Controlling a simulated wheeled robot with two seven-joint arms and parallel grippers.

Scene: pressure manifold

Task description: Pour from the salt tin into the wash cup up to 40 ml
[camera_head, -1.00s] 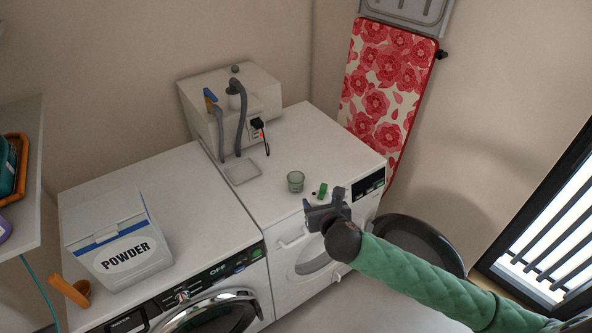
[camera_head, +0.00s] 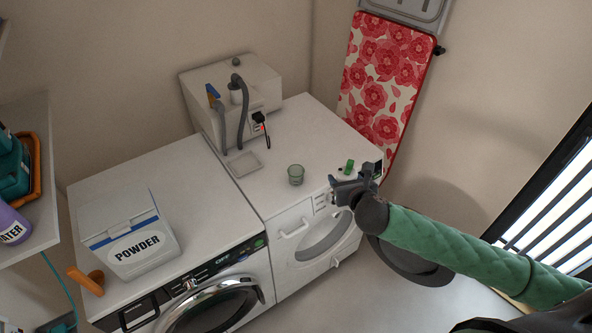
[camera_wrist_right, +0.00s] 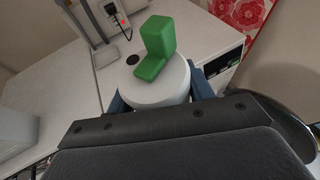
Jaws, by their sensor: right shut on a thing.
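The salt tin (camera_wrist_right: 152,95) is a white round tin with a green flip spout, raised, and a dark hole in its top. In the wrist view it stands between the blue fingers of my right gripper (camera_wrist_right: 160,100), which is shut on it. In the head view, the right gripper (camera_head: 354,184) is over the right-hand machine's front right corner, with the green spout (camera_head: 349,166) just behind it. The tin's white body blends into the machine there. The wash cup (camera_head: 296,174), a small greenish see-through cup, stands upright on the machine, left of the gripper. My left gripper is out of view.
A grey-hosed box (camera_head: 262,75) stands at the machine's back, with a small tray (camera_head: 244,164) in front. A powder box (camera_head: 128,235) is on the left machine. A red floral ironing board (camera_head: 385,85) leans at the right. The top around the cup is clear.

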